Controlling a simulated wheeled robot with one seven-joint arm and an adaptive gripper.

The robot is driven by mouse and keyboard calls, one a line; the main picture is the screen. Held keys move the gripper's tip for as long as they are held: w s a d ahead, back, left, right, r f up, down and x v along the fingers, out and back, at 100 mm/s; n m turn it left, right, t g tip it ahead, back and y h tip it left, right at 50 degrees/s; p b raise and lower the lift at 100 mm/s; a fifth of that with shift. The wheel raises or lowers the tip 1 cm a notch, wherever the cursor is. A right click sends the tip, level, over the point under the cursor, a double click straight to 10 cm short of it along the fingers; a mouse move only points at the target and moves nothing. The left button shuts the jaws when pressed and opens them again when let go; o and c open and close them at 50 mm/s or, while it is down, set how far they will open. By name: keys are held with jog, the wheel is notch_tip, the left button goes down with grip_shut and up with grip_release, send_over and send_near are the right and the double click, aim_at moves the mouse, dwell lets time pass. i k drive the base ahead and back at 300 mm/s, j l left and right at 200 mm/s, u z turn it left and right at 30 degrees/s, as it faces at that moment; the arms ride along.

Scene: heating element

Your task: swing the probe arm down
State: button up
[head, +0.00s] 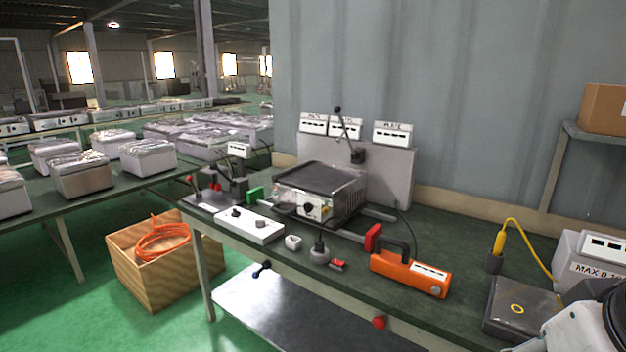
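What looks like the probe arm (346,127) is a thin rod with a dark ball at its upper end. It stands raised, tilted a little left, from a dark pivot block (358,156) in front of the grey upright panel (391,178). The heating unit (322,190), a metal box with a dark flat top and a front knob, sits on the green bench just left of and below the pivot. Part of my white arm shows at the bottom right corner, well away from the rod. My gripper's fingers are not visible.
An orange handled tool (409,273), a white switch box (250,225) and a dark weight-like piece (319,254) stand along the bench front. A yellow probe with cable (498,243), a dark pad (520,308) and a grey meter box (590,255) are at right.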

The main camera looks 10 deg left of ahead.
aim_at(338, 108)
jog(key=u, duration=0.25)
jog(key=i+j+z, duration=0.1)
jog(key=i+j, duration=0.15)
jog(key=i+j+z, duration=0.1)
jog(key=i+j, duration=0.2)
jog(key=i+j+z, duration=0.15)
jog(key=i+j, duration=0.15)
jog(key=i+j+z, duration=0.1)
jog(key=i+j, duration=0.2)
jog(key=i+j+z, duration=0.1)
jog(key=i+j, duration=0.15)
jog(key=j, duration=0.15)
jog(key=i+j+z, duration=0.1)
jog(key=i+j, duration=0.15)
jog(key=j, duration=0.15)
jog(key=i+j+z, duration=0.1)
jog(key=i+j, duration=0.15)
jog(key=j, duration=0.15)
jog(key=i+j+z, duration=0.15)
jog(key=j, duration=0.25)
